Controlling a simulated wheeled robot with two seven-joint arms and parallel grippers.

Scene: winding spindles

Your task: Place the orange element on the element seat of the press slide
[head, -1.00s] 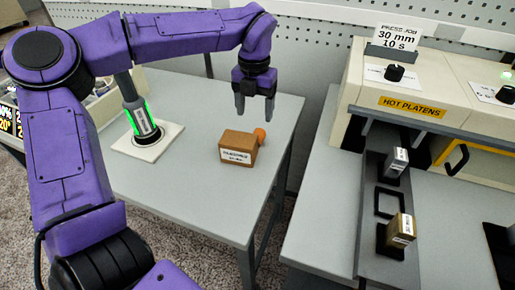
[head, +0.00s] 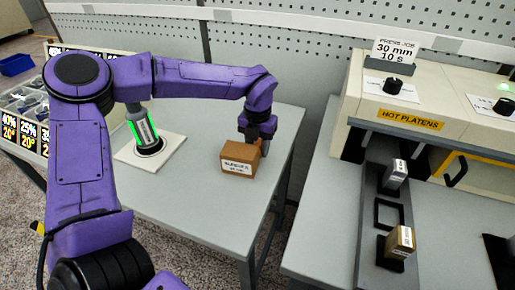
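My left gripper (head: 258,136) points down at the far right corner of a brown labelled box (head: 240,160) on the left grey table. Its fingertips are partly behind the box, so I cannot tell whether they are open or shut. The orange element is hidden now, behind the box and gripper. The dark press slide (head: 367,245) lies on the right bench. It bears a silver block (head: 395,174) at the back, an empty square frame (head: 377,214) in the middle, which looks like the element seat, and a brown-gold block (head: 399,241) in front. My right gripper is out of view.
A grey device with green lights (head: 142,130) stands on a white plate (head: 130,158) on the left table (head: 205,200). A gap separates this table from the press bench (head: 322,225). The cream press with its "HOT PLATENS" label (head: 411,119) rises behind the slide.

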